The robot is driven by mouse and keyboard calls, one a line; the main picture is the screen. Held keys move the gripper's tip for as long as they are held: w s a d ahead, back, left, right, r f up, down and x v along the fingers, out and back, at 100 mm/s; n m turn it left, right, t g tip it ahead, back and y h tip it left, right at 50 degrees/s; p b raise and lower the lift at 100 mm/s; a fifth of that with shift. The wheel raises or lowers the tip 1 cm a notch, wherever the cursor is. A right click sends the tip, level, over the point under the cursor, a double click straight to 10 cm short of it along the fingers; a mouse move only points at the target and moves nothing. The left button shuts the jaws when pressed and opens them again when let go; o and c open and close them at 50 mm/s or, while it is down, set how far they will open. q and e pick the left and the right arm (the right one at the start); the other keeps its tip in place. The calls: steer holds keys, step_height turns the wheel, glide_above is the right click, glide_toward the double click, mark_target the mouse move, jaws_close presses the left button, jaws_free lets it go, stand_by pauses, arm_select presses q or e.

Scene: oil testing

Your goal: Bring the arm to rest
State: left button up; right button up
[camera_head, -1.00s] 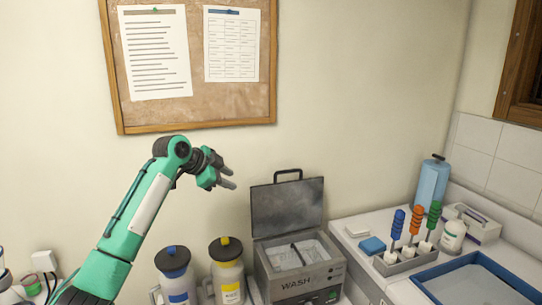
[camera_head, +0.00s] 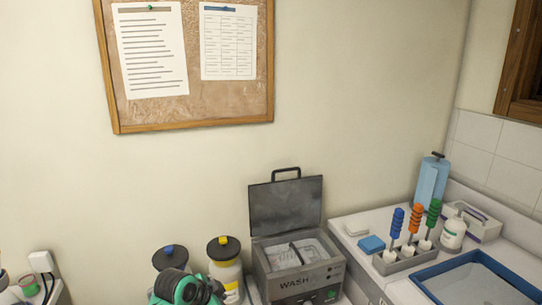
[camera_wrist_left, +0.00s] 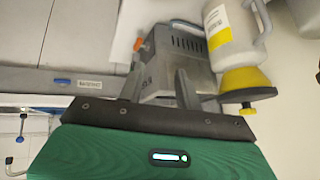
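My left arm shows only as a teal and black joint (camera_head: 185,288) at the bottom edge of the head view, in front of the blue-knobbed container. Its gripper cannot be made out there. In the left wrist view my left gripper (camera_wrist_left: 160,88) has two grey fingers standing apart with nothing held between them. The grey wash box (camera_wrist_left: 178,60) lies beyond the fingers in that tilted view, with the yellow-lidded bottle (camera_wrist_left: 232,45) beside it. My right gripper is in neither view.
The wash box (camera_head: 268,262) stands with its lid up. Right of it are a rack (camera_head: 405,262) with blue, orange and green-handled tools, a blue-rimmed tray (camera_head: 428,287), a white bottle (camera_head: 453,235) and a blue cylinder (camera_head: 431,185). The wall area under the corkboard (camera_head: 120,128) is clear.

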arm_select(q)
steer(key=s+a+f+n+y, duration=0.1)
steer(key=s+f+n, duration=0.15)
steer(key=s, duration=0.45)
steer(key=s+a+f+n+g, duration=0.1)
steer(key=s+a+f, duration=0.1)
steer(key=s+f, duration=0.3)
steer(key=s+a+f+n+y, duration=0.1)
steer(key=s+f+n, duration=0.1)
steer(key=s, duration=0.6)
steer(key=s+a+n+g+y, duration=0.1)
steer(key=s+a+n, duration=0.15)
steer(key=s, duration=0.55)
steer(key=s+a+n+y, duration=0.15)
steer(key=s+a, duration=0.25)
steer(key=s, duration=0.5)
step_height(320, 180, down, 30)
steer(key=g, duration=0.1)
steer(key=s+a+f+g, duration=0.1)
steer(key=s+a+f, duration=0.2)
steer(key=s+f, duration=1.6)
steer(key=shift+f+g, duration=0.4)
steer(key=shift+f, duration=0.3)
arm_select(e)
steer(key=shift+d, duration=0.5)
arm_select(q)
steer(key=shift+s+a+m+y, duration=0.1)
steer(key=shift+m+y, duration=0.15)
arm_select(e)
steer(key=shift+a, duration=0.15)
